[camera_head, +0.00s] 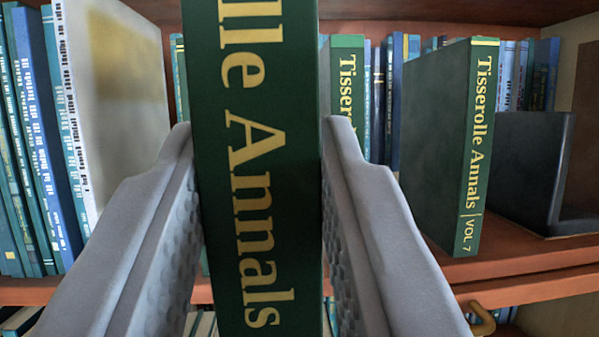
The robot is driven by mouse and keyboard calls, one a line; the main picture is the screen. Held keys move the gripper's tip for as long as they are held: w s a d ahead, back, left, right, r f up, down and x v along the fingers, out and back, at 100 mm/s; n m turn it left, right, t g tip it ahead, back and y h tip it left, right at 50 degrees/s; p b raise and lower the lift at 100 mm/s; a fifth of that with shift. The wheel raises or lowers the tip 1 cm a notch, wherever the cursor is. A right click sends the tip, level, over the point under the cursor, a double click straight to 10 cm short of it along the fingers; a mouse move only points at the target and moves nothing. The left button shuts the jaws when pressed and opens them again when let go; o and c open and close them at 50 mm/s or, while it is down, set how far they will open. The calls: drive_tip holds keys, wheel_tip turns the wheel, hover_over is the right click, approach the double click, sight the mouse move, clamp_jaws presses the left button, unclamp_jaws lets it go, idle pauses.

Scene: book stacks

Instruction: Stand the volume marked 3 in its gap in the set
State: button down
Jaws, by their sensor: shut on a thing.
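My gripper (258,150) is shut on a dark green book (258,120), one finger on each side of it. The book is upright, its spine facing me with yellow lettering ending in "lle Annals". Its volume number is out of view, as are its top and bottom. Behind it, to the right, stands another green Tisserolle volume (347,85), its lower spine mostly hidden by my right finger. Further right is the green Tisserolle Annals volume marked 7 (472,150). Space shows between these two, with blue books further back. What lies directly behind the held book is hidden.
A dark bookend (530,175) stands right of volume 7. A book with a pale cover (115,85) and several blue books (35,140) stand at the left. The reddish wooden shelf (530,262) has bare board at the front right. A brown curved piece (482,320) shows below it.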

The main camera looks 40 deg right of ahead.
drive_tip(key=w+d+f, duration=0.1)
drive_tip(key=w+d, duration=0.2)
drive_tip(key=w, duration=0.1)
drive_tip(key=w+d+f, duration=0.1)
drive_tip(key=w+d, duration=0.2)
drive_tip(key=w, duration=0.2)
drive_tip(key=w+d+f, duration=0.1)
drive_tip(key=w+d, duration=0.2)
drive_tip(key=w, duration=0.1)
drive_tip(key=shift+w+d+f, duration=0.2)
drive_tip(key=shift+d+f, duration=0.05)
drive_tip(key=shift+d, duration=0.15)
drive_tip(key=shift+f, duration=0.15)
drive_tip(key=c, duration=1.1)
unclamp_jaws()
drive_tip(key=v, duration=1.2)
